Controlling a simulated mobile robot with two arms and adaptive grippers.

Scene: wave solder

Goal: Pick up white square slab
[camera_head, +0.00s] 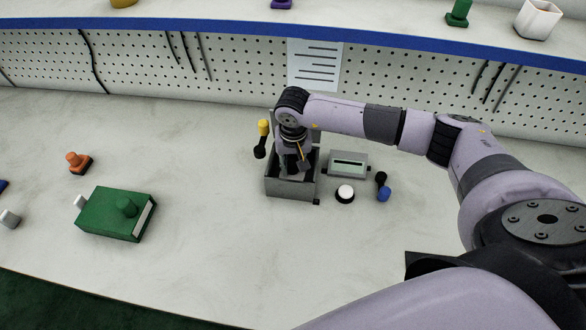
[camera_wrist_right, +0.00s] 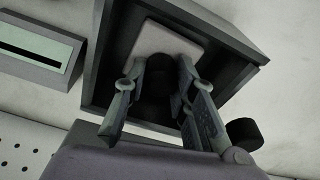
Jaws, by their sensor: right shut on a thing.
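The white square slab (camera_wrist_right: 168,40) shows in the right wrist view, lying inside an open grey box (camera_wrist_right: 97,75). In the head view this box (camera_head: 290,188) stands near the middle of the bench, and the slab cannot be made out. My right gripper (camera_head: 293,168) reaches straight down into the box. In the wrist view the fingers of my right gripper (camera_wrist_right: 160,88) stand on both sides of a dark post (camera_wrist_right: 158,78) at the slab and are shut on it. The lower end of the post is partly hidden. My left gripper is not in view.
A grey display box (camera_head: 348,171), a white round button (camera_head: 345,194) and a black-and-blue knob (camera_head: 383,190) stand just right of the box. A yellow-topped lever (camera_head: 262,140) is at its left. A green box (camera_head: 105,215) and orange piece (camera_head: 78,163) lie left; bench between is clear.

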